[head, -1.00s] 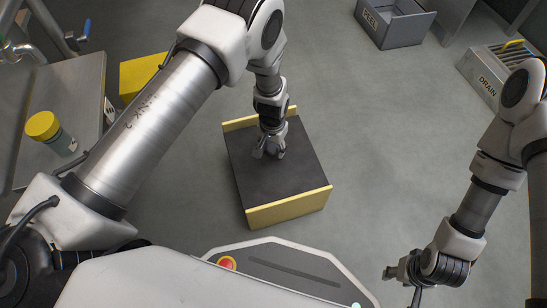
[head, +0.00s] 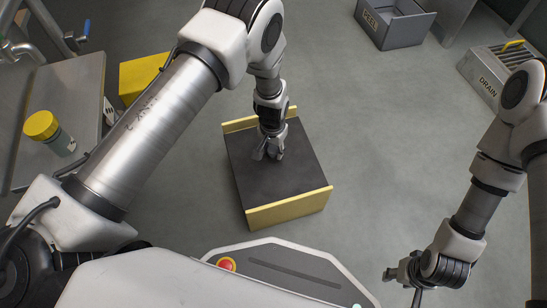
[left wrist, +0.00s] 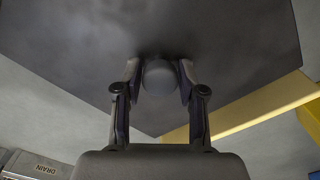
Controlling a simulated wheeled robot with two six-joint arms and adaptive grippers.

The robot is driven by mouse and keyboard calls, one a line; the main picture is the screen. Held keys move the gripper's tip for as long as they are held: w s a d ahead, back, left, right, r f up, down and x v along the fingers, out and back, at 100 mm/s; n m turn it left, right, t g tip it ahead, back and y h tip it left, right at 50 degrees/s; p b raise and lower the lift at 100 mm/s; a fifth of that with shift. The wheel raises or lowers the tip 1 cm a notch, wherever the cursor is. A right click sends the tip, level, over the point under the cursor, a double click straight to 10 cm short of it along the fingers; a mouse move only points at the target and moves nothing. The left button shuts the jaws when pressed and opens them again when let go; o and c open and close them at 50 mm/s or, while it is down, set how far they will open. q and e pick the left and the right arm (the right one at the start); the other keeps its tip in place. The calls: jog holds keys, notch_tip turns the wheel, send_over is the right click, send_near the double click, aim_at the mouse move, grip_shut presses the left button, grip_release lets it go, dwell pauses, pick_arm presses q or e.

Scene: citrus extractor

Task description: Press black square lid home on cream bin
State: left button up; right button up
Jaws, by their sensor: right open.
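The black square lid (head: 290,177) lies over the cream-yellow bin (head: 290,208) on the floor in the middle of the head view. Yellow strips of the bin show along the lid's front and back edges. I cannot tell whether the lid is fully seated. My left gripper (head: 268,153) points down at the lid's middle. In the left wrist view, its fingers (left wrist: 160,80) are closed on both sides of the lid's round grey knob (left wrist: 160,76), with the lid's underlying plate (left wrist: 230,45) around it. My right gripper (head: 400,274) is open and empty, away at lower right.
A grey PEEL crate (head: 392,30) and a grey DRAIN box (head: 488,80) stand at the back right. A yellow box (head: 140,78) is behind my left arm. A metal bench (head: 85,80) with a yellow-capped jar (head: 46,130) is on the left. Floor right of the bin is clear.

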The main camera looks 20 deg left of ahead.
pick_arm(q)
jog(key=shift+o, duration=0.7)
notch_tip(320, 180, up, 12)
